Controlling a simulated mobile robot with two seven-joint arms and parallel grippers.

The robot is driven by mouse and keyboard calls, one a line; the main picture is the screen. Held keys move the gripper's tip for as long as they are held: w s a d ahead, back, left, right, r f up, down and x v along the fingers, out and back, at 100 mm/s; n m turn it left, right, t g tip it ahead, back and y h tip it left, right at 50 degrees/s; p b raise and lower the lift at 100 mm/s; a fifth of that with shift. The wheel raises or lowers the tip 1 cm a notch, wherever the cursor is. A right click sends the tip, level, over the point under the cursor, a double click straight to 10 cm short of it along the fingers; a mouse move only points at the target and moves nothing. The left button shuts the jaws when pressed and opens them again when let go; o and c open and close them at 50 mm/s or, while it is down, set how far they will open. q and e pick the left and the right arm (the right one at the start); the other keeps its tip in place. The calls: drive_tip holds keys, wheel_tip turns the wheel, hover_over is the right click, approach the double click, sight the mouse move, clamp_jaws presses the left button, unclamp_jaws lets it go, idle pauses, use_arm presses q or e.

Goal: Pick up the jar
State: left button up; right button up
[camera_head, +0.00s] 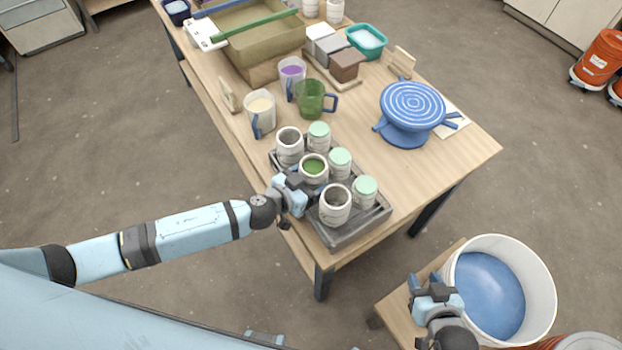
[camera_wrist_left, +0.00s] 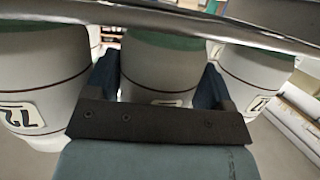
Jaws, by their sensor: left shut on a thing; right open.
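A tray (camera_head: 352,238) near the table's front corner holds several white jars in two rows. The middle jar (camera_head: 313,172) of the near row has green inside. My left gripper (camera_head: 297,187) comes in from the left and is shut on this jar, which also shows between the fingers in the left wrist view (camera_wrist_left: 160,68). Its base is hidden, so I cannot tell whether it is clear of the tray. Two open jars, one greyish inside (camera_head: 289,145) and one at the front (camera_head: 335,207), flank it. My right gripper (camera_head: 430,283) is open and empty beside the white bucket.
Jars with pale green tops (camera_head: 340,162) stand close behind. A cream-filled pitcher (camera_head: 260,112), a green pitcher (camera_head: 311,99) and a blue banding wheel (camera_head: 408,118) stand farther back. A white bucket of blue glaze (camera_head: 542,288) stands at lower right. The table's right corner is clear.

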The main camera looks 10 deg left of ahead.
sight(306, 172)
use_arm(q)
wheel_tip(306, 172, up, 20)
drive_tip(key=shift+f+p, duration=0.2)
drive_tip(key=shift+p, duration=0.15)
idle(1.1)
drive_tip(key=shift+r, duration=0.1)
drive_tip(key=shift+a, duration=0.1)
idle(1.5)
drive_tip(key=s+a+f+n+t+y, duration=0.1)
drive_tip(key=a+f+n+y, duration=0.1)
drive_tip(key=a, duration=0.5)
drive_tip(key=s+a+f+n+t+y, duration=0.1)
drive_tip(key=s+a+f+n+y, duration=0.1)
drive_tip(key=a+n+y, duration=0.2)
drive_tip(key=a+y, duration=0.2)
drive_tip(key=a, duration=0.1)
drive_tip(key=shift+s+n, duration=0.25)
drive_tip(key=shift+n, duration=0.05)
drive_tip(key=shift+s+f, duration=0.1)
